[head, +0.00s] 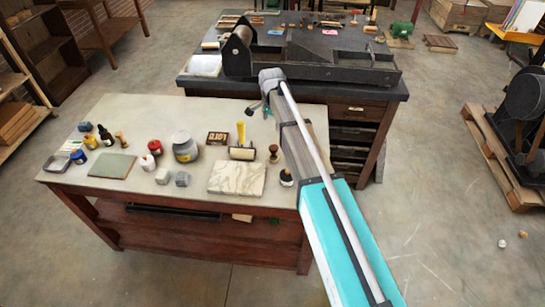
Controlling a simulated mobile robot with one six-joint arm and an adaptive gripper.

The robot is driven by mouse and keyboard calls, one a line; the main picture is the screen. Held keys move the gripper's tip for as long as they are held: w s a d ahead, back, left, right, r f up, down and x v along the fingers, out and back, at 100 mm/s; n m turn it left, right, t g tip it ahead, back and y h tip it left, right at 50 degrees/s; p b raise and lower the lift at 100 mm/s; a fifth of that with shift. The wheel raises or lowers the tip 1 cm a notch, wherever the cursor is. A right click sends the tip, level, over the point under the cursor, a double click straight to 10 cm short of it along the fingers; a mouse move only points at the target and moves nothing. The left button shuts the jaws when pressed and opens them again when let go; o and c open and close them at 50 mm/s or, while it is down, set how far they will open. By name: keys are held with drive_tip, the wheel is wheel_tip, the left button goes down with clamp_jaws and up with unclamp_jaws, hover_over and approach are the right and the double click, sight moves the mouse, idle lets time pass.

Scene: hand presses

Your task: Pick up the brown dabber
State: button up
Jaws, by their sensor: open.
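A small dark-brown dabber (273,153) with a knobbed top stands upright on the near table, right of the roller. A lighter brown knobbed piece (121,140) stands farther left, and which one the task means I cannot tell for sure. My gripper (257,108) is small and dark in the head view, over the back right part of the table at the end of my arm. It is open and appears empty. It is apart from the dark-brown dabber, on its far side.
A yellow-handled roller (242,147) and marble slab (237,178) are left of the dabber. A black-and-white piece (286,177) stands in front. Jars (184,147) and small pots fill the left of the pale table (130,108). A dark press (310,62) stands on the bench behind.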

sight(274, 147)
drive_tip(key=shift+f, duration=0.15)
wheel_tip(274, 147, down, 8)
drive_tip(key=b, duration=0.8)
drive_tip(key=shift+f, duration=0.1)
drive_tip(key=shift+f+b, duration=0.1)
drive_tip(key=shift+b, duration=0.2)
drive_tip(key=f+b, duration=0.3)
drive_tip(key=shift+d+f, duration=0.1)
drive_tip(key=shift+d, duration=0.3)
drive_tip(key=shift+f+b, duration=0.95)
drive_tip(key=shift+b, duration=0.1)
drive_tip(key=c, duration=1.2)
drive_tip(key=shift+r, duration=0.2)
drive_tip(key=shift+c, duration=0.2)
